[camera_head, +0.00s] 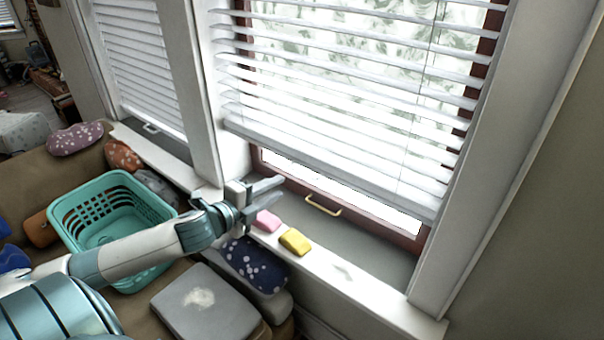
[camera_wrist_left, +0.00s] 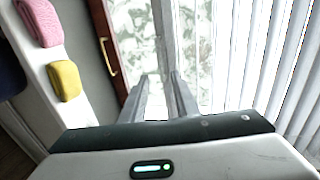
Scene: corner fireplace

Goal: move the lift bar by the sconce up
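A brass lift bar (camera_head: 323,205) is fixed low on the red-brown sash of the right window, just above the sill. It also shows in the left wrist view (camera_wrist_left: 107,57), to the left of my fingers. A second, pale lift bar (camera_head: 151,128) is on the left window. No sconce is in view, so I cannot tell which bar is by it. My left gripper (camera_head: 280,190) is open and empty, left of the brass bar and apart from it. Its spread fingers (camera_wrist_left: 160,95) point towards the window glass in the wrist view. My right gripper is not in view.
White blinds (camera_head: 345,95) hang above the brass bar, leaving a gap below. A pink block (camera_head: 266,221) and a yellow block (camera_head: 295,241) lie on the white sill ledge (camera_head: 345,281). A teal basket (camera_head: 112,205) and cushions stand left and below.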

